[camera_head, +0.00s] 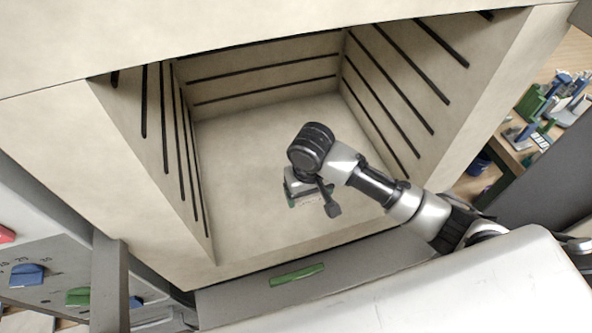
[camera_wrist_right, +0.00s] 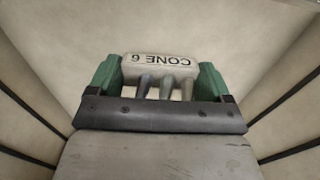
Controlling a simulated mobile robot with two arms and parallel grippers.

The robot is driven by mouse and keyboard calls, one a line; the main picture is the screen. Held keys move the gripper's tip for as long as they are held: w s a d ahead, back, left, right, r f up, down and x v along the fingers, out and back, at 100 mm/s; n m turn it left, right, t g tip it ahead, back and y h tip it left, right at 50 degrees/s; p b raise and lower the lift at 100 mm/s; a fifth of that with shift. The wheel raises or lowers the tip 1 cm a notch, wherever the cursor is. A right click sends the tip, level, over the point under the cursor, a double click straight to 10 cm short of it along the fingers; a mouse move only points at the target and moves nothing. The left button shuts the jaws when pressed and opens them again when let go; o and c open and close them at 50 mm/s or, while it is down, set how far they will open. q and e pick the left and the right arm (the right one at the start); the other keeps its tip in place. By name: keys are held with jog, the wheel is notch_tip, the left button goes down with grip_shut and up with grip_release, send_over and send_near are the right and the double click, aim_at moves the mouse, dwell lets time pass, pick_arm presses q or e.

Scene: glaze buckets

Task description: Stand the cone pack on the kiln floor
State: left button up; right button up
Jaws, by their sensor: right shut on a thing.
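The cone pack (camera_wrist_right: 160,68) is a pale block lettered "CONE 6", upside down in the right wrist view, with 3 slim cones on it. My right gripper (camera_head: 304,197) is inside the open kiln and is shut on the pack, a green finger pad on each side. In the head view the wrist hides most of the pack. The kiln floor (camera_head: 250,215) is bare and pale below and around the gripper. I cannot tell whether the pack touches it. My left gripper is not in view.
Dark grooved lines run along the kiln's left wall (camera_head: 150,110), back wall (camera_head: 265,70) and right wall (camera_head: 395,80). A front ledge with a green handle (camera_head: 297,275) lies below the opening. A control panel (camera_head: 50,275) is at lower left.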

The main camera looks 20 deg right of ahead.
jog(key=w+f, duration=0.1)
jog(key=w, duration=0.1)
jog(key=w+f, duration=0.1)
jog(key=w, duration=0.1)
jog(key=w+d+f, duration=0.1)
jog(key=w, duration=0.1)
jog(key=shift+f, duration=0.35)
jog(key=shift+w+d+f, duration=0.1)
jog(key=shift+w+f, duration=0.25)
jog(key=shift+w, duration=0.25)
jog(key=shift+w+f, duration=0.35)
jog(key=shift+w, duration=0.25)
jog(key=shift+f, duration=0.4)
notch_tip(320, 180, down, 2)
jog(key=shift+f, duration=0.55)
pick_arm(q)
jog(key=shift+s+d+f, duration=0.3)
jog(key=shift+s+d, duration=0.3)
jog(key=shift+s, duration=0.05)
pick_arm(e)
jog(key=shift+f, duration=0.1)
jog(key=o, duration=0.8)
jog(key=shift+o, duration=0.2)
